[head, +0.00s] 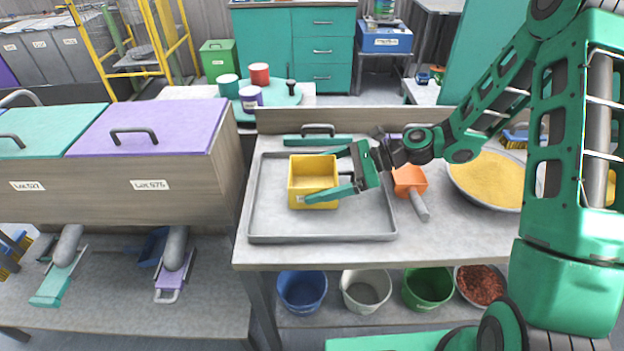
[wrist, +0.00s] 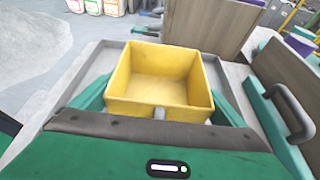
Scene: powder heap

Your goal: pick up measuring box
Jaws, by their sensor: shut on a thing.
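The measuring box is a yellow, open-topped square box (head: 313,173). In the head view it is over the left-middle part of a grey metal tray (head: 262,226) on the workbench. My gripper (head: 330,175) reaches in from the right, its green fingers along two opposite sides of the box, shut on it. In the wrist view the box (wrist: 160,72) sits upright between the green fingers, and its inside looks empty. I cannot tell whether its bottom touches the tray.
An orange scoop (head: 409,181) lies right of the tray, beside a wide bowl of yellow powder (head: 490,178). A raised board (head: 275,121) closes the bench's back. Lidded bins (head: 150,130) stand to the left. Several buckets (head: 302,290) stand below.

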